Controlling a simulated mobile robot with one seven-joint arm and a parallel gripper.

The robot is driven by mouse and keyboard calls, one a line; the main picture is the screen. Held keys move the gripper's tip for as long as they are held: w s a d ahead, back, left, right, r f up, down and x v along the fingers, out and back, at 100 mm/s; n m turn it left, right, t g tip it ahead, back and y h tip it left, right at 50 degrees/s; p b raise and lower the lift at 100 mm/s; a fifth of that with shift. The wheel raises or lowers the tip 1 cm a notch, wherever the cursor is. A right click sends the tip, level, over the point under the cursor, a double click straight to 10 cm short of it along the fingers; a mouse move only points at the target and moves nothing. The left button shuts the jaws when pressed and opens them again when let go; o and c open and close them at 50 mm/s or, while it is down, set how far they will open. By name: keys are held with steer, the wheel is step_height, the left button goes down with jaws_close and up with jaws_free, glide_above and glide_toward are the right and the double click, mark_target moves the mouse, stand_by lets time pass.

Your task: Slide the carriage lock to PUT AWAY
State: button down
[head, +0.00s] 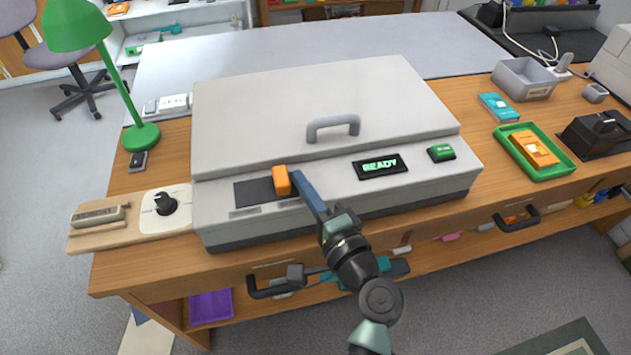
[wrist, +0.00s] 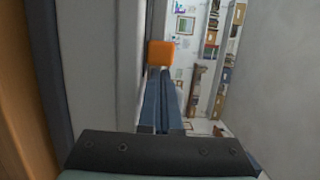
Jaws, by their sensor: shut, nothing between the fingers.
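The carriage lock is an orange slider block (head: 281,180) in a dark slot (head: 253,192) on the front of the grey machine (head: 320,110). It stands at the right part of the visible slot, and small labels too blurred to read lie below. My gripper (head: 296,176) is shut and empty, its blue fingers right beside the block's right side. In the wrist view the orange block (wrist: 161,53) shows just beyond the fingertips (wrist: 160,72). I cannot tell if they touch.
The machine's lid with its grey handle (head: 333,127) is down. A green READY display (head: 381,166) and green button (head: 441,152) sit right of my gripper. A dial panel (head: 165,205) stands at left. A green tray (head: 535,150) lies at right.

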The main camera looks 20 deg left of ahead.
mark_target(266, 201)
steer(key=s+a, duration=0.2)
steer(key=a, duration=0.1)
steer(key=s+a, duration=0.1)
steer(key=a, duration=0.1)
steer(key=shift+s+a+p, duration=0.25)
steer(key=shift+s+p, duration=0.1)
steer(key=shift+s, duration=0.05)
